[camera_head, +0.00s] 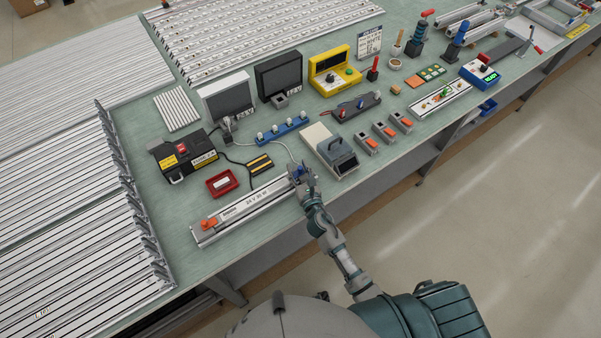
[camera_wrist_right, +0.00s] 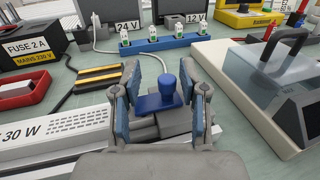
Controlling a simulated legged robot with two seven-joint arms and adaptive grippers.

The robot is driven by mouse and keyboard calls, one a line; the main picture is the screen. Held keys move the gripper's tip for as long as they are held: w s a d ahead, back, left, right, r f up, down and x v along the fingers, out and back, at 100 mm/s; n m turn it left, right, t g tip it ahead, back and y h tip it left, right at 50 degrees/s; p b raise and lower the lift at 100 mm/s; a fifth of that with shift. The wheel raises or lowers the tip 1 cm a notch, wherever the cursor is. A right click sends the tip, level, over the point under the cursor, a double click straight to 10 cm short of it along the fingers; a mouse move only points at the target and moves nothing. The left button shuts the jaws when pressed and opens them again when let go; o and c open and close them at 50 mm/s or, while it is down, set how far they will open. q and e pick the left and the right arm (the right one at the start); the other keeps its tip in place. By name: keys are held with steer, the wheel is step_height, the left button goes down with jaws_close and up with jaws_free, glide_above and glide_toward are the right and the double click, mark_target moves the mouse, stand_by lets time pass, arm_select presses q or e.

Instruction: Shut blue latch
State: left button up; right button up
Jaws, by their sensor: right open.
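The blue latch (camera_wrist_right: 166,92) has an upright knob on a flat blue base and sits at the end of a long white light bar (camera_wrist_right: 58,130). In the head view the latch (camera_head: 298,170) is small and partly covered by my right gripper (camera_head: 304,180). In the wrist view my right gripper (camera_wrist_right: 162,102) is open, with one finger on each side of the latch. I cannot tell whether the fingers touch it. At the bar's other end is an orange latch (camera_head: 208,223). My left gripper is not in view.
A grey device with a handle (camera_head: 332,150) stands right of my gripper. Behind are a blue strip with several white-topped parts (camera_head: 282,129) and a black-and-yellow block (camera_head: 260,164). A red tray (camera_head: 222,183) lies left. The table's front edge is close to the bar.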

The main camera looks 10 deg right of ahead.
steer(key=s, duration=0.7)
steer(key=s+d, duration=0.1)
steer(key=s, duration=0.2)
steer(key=shift+s+d+f, duration=0.1)
steer(key=shift+s, duration=0.85)
